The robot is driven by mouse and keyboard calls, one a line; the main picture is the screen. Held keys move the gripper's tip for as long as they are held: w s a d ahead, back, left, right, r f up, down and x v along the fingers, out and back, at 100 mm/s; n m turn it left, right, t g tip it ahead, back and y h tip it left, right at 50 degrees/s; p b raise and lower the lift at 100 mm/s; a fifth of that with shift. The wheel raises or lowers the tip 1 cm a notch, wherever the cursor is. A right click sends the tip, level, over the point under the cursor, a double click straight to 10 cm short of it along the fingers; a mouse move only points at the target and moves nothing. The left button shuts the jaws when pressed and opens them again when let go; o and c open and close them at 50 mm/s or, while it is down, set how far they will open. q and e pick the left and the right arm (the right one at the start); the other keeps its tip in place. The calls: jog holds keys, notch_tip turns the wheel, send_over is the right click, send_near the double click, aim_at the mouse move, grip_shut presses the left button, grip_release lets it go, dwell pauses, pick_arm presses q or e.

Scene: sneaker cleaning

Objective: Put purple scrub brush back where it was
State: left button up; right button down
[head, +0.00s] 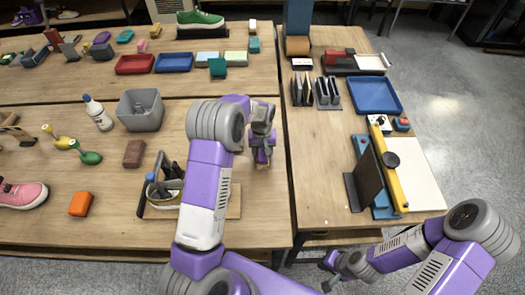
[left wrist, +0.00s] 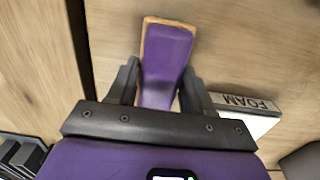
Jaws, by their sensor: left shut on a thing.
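The purple scrub brush (left wrist: 168,52), with a purple top and a tan wooden edge, is between the two dark fingers of my left gripper (left wrist: 160,82) in the left wrist view. The fingers are shut on its sides. In the head view my left gripper (head: 261,158) points down over the right end of the wooden table (head: 268,215). The brush is mostly hidden there by the gripper, and its height over the table is hard to tell. My right gripper (head: 333,264) is low at the bottom, off the tables; its fingers are too small to judge.
A white box marked FOAM (left wrist: 243,108) lies close beside the gripper. A grey bin (head: 140,110), a brown block (head: 133,153) and a shoe in a holder (head: 163,192) stand left of my arm. A side table (head: 315,195) with a blue tray (head: 375,95) is at right.

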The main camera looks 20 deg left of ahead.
pick_arm(q)
jog(key=shift+f, duration=0.1)
jog(key=o, duration=0.9)
jog(key=shift+o, duration=0.2)
jog(key=shift+r, duration=0.5)
notch_tip(320, 180, up, 12)
jog(key=p, duration=0.1)
jog(key=shift+f, duration=0.25)
